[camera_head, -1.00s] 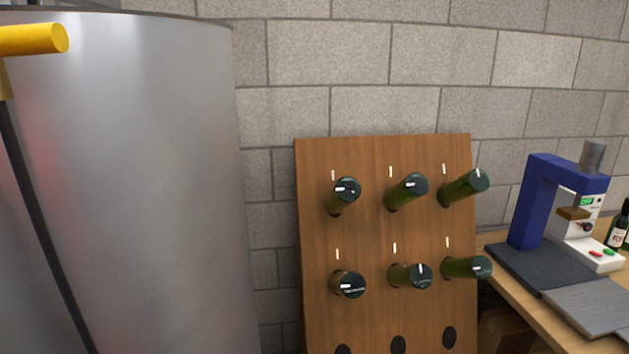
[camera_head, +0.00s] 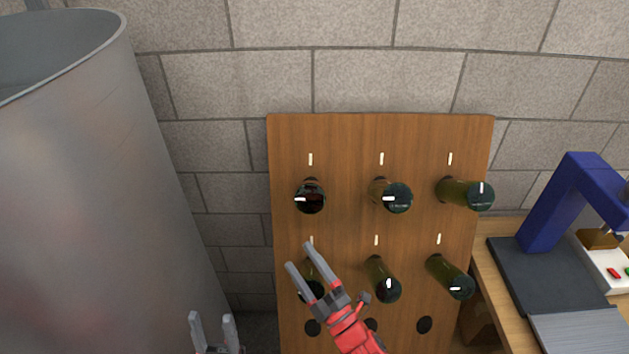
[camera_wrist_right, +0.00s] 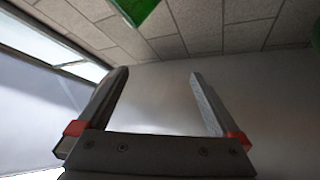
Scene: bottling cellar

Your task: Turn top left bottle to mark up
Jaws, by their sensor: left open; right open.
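The top left bottle (camera_head: 311,203) sits neck-in in the wooden rack board (camera_head: 345,135), its dark round base facing me. The white mark (camera_head: 300,199) on its base points left; a white line on the board (camera_head: 311,159) stands upright above it. My right gripper (camera_head: 306,255) is open and empty, below this bottle and in front of the lower left bottle (camera_head: 311,291), which it partly hides. It shows open in the right wrist view (camera_wrist_right: 158,78). My left gripper (camera_head: 212,318) is open and empty at the bottom edge, left of the board.
Other bottles stick out of the board, including the top middle one (camera_head: 392,197) and top right one (camera_head: 467,193). A large steel tank (camera_head: 90,200) stands at left. A bench with a blue machine (camera_head: 560,200) is at right. Green bottle glass (camera_wrist_right: 135,8) shows atop the wrist view.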

